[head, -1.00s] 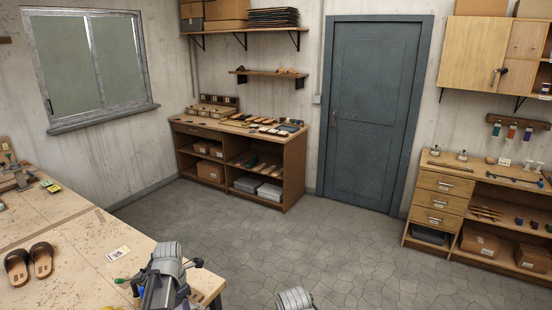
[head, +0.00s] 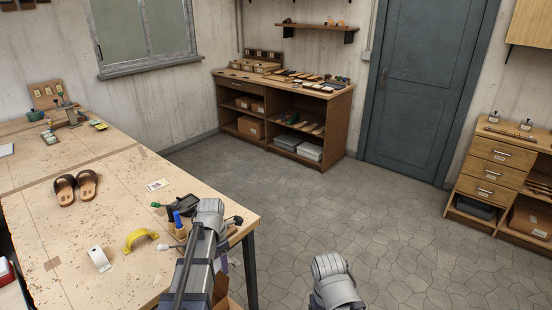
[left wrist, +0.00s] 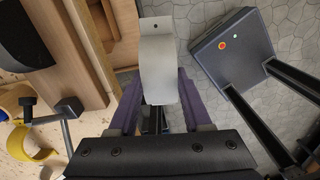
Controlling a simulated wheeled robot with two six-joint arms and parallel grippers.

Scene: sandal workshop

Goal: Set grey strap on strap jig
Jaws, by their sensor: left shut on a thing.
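In the left wrist view a pale grey curved strap (left wrist: 158,70) with a small dark hole near its far end stands between the purple fingers of my left gripper (left wrist: 158,88). The fingers are shut on it, and it is held off the worktable, beside its edge and above the floor. In the head view my left forearm hides most of this gripper. A second pale strap (head: 98,259) and a yellow strap (head: 140,239) stand on the worktable. I cannot make out the strap jig for certain. My right arm shows at the bottom, but its gripper is out of view.
The worktable (head: 115,210) is at left, with brown sandals (head: 76,187), a white card (head: 157,185) and a blue bottle (head: 179,221). A dark clamp-like tool (left wrist: 50,118) is near its edge. The floor (head: 310,200) ahead is clear up to the shelf bench (head: 270,120).

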